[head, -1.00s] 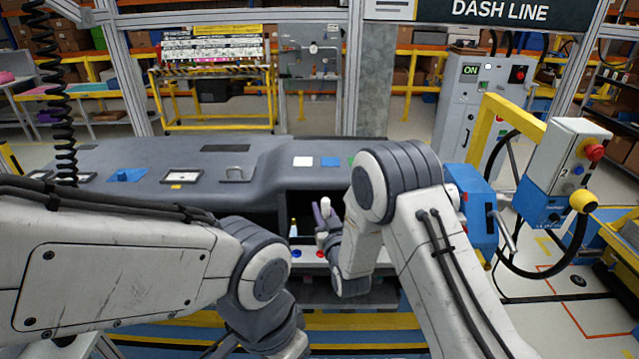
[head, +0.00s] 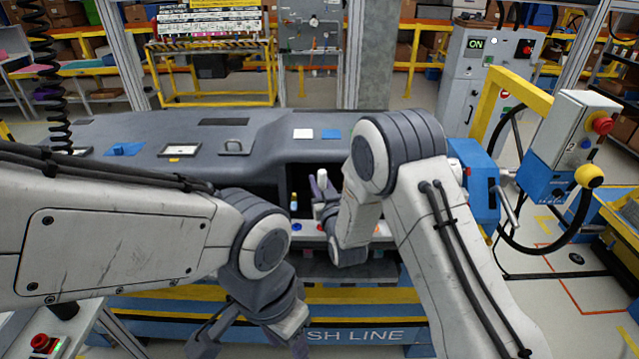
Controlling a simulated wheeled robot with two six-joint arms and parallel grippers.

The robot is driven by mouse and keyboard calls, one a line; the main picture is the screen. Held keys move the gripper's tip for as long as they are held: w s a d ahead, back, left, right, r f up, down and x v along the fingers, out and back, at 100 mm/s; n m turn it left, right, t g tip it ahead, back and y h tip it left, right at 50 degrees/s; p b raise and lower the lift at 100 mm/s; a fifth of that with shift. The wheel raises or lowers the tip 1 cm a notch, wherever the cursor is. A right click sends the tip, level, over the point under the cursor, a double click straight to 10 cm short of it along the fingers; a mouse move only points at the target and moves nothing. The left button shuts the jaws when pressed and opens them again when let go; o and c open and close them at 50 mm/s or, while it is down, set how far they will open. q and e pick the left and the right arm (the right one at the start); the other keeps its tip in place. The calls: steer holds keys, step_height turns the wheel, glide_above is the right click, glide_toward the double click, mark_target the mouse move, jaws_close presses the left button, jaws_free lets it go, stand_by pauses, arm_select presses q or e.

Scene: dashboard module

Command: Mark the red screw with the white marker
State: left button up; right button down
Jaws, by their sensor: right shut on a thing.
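My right gripper (head: 322,190) is shut on the white marker (head: 323,177), in the dark opening of the grey dashboard module (head: 190,135). Only the marker's pale upper part shows; its lower end is hidden by the gripper. A small red spot that looks like the red screw (head: 320,228) shows on the pale ledge just below the gripper. I cannot tell whether the marker touches it. My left gripper (head: 250,343) hangs low in front of the module, its fingers apart and empty, partly cut by the frame's lower edge.
A blue spot (head: 296,227) lies on the ledge left of the red one. A blue-and-white control box (head: 570,140) on a yellow arm stands at the right. My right forearm covers the module's right part.

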steer(key=shift+f+b, duration=2.1)
steer(key=shift+b, duration=0.35)
steer(key=shift+f+b, duration=0.35)
steer(key=shift+b, duration=0.05)
steer(key=shift+r, duration=0.15)
stand_by(0.4)
steer(key=shift+r+p, duration=1.3)
steer(key=shift+r, duration=1.1)
steer(key=shift+d, duration=0.1)
